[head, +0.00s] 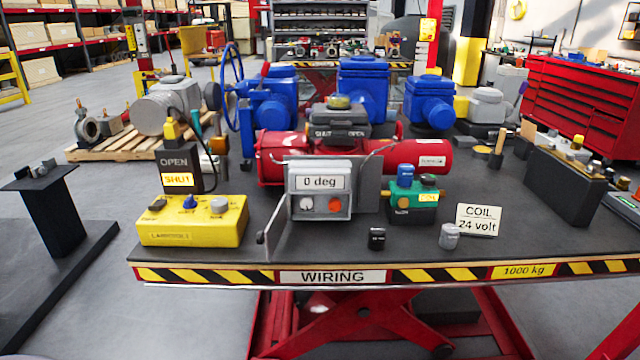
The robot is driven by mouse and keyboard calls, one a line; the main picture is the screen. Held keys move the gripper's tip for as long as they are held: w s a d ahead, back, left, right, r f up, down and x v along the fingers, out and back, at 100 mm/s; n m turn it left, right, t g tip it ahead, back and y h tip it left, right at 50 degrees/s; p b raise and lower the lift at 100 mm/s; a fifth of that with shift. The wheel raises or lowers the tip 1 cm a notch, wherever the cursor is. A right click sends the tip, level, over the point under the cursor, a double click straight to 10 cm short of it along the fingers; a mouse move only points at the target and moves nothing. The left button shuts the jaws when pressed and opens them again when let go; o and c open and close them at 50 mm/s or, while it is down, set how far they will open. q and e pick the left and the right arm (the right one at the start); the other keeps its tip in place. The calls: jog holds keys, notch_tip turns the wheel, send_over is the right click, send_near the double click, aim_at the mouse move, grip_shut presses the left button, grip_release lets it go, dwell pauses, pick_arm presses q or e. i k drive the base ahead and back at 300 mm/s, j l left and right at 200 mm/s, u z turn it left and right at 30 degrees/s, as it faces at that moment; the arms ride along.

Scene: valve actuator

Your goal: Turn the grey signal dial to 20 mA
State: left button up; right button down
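A yellow box (194,235) lies at the front left of the table, with a label on its front too small to read. On its top are a grey dial (219,205), a blue knob (190,202) and a dark knob (157,206). The dial's pointer and scale are too small to read. A grey box (321,206) right of it has a display (320,182) reading "0 deg", with a light knob (306,204) and an orange-red knob (335,204) below. A red actuator (275,158) lies behind it, its top indicator box (338,132) reading "SHUT". Neither gripper is in view.
The table's front edge (420,274) has striped tape. A thin upright plate (272,226) stands between the yellow box and the grey box. A green-and-black coil block (411,205), a "COIL 24 volt" card (478,220) and two small cylinders (449,236) are to the right.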

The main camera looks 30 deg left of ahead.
aim_at(220, 205)
jog(key=u, duration=1.7)
